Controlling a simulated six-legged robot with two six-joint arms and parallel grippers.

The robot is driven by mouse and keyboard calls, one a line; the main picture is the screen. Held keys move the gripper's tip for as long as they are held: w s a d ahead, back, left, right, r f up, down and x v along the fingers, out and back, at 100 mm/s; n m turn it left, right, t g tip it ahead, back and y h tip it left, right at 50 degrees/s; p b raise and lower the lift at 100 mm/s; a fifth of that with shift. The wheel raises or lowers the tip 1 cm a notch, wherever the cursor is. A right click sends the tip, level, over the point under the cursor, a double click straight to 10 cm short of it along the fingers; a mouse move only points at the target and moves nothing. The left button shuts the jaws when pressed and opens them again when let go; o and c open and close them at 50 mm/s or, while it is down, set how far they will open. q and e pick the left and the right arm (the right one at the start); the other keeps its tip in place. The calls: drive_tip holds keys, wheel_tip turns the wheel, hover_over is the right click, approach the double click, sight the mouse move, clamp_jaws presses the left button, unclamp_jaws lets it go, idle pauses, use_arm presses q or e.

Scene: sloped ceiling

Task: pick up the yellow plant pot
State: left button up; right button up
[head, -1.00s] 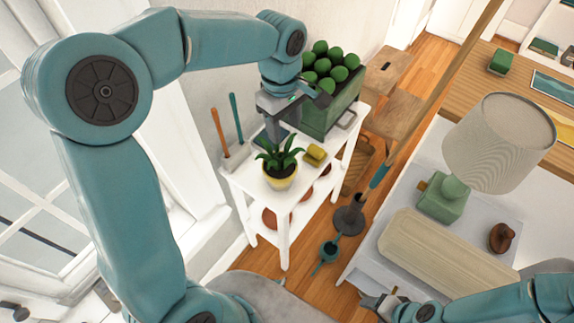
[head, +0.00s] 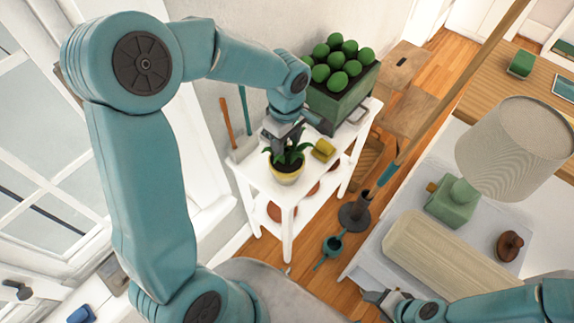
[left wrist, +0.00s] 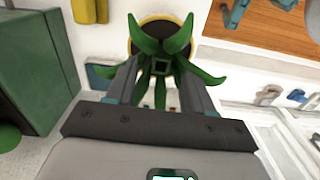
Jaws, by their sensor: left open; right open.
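The yellow plant pot (head: 286,178) stands upright on the white table, with a green leafy plant (head: 287,158) in it. My left gripper (head: 285,142) is open just above the plant, pointing down. In the left wrist view, the pot's yellow rim (left wrist: 137,42) and dark soil show beyond the leaves. The open fingers of my left gripper (left wrist: 160,75) lie on either side of the lower leaves, and the leaves hide part of the pot. My right gripper (head: 378,297) is open and empty at the bottom, low beside the grey bench, far from the pot.
A yellow object (head: 323,150) lies right of the pot. A green crate (head: 340,103) of round green things stands behind it. Two upright-handled tools (head: 243,150) stand at the left back. A lamp (head: 510,148) stands to the right. A long pole crosses the room.

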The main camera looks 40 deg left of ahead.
sight(287, 151)
use_arm(q)
drive_tip(key=shift+f, duration=1.95)
drive_tip(key=shift+s+d, duration=0.1)
clamp_jaws()
drive_tip(key=shift+r, duration=0.1)
